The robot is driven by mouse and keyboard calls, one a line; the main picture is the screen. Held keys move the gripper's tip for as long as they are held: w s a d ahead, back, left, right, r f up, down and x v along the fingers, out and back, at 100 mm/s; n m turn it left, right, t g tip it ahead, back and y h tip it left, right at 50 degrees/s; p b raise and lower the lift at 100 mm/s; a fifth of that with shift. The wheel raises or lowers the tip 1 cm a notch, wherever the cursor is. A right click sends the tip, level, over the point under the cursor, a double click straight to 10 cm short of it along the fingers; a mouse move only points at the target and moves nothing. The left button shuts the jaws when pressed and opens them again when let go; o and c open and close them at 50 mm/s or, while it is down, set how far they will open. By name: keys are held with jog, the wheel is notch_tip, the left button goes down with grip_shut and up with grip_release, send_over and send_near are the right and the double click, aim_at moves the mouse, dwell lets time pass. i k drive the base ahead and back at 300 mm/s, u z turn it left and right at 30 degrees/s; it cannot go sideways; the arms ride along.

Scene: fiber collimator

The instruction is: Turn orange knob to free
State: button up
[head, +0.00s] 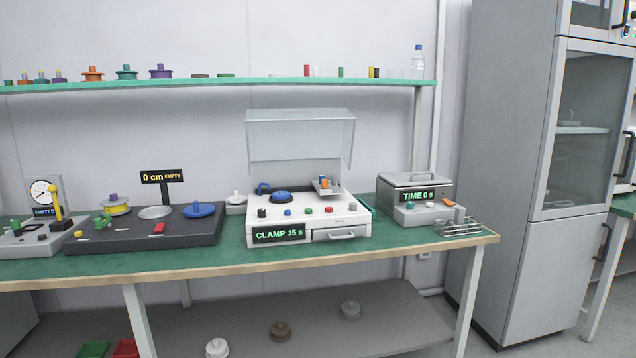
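A white device (352,227) with a raised clear lid (300,130) stands mid-bench, its green display (279,233) reading "CLAMP 15 s". A small orange knob-like part (323,181) sits on a small metal stage at its top right, next to a blue part; its setting is too small to tell. A blue round part (281,197) sits on the device's top, and a row of coloured knobs (308,210) runs along its front. Another small orange part (448,202) is on the grey "TIME 0 s" box (415,190) to the right. My gripper is not in view.
A black device (130,246) with a "0 cm EMPTY" sign (163,177) is left of the white one. A wire rack (458,228) sits at the green bench's (375,248) right end. A shelf (285,82) above holds spools and bottles. A tall cabinet (545,260) stands right.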

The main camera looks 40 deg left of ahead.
aim_at(324, 184)
jog(key=u, duration=2.45)
jog(key=i, duration=1)
jog(key=z, duration=0.05)
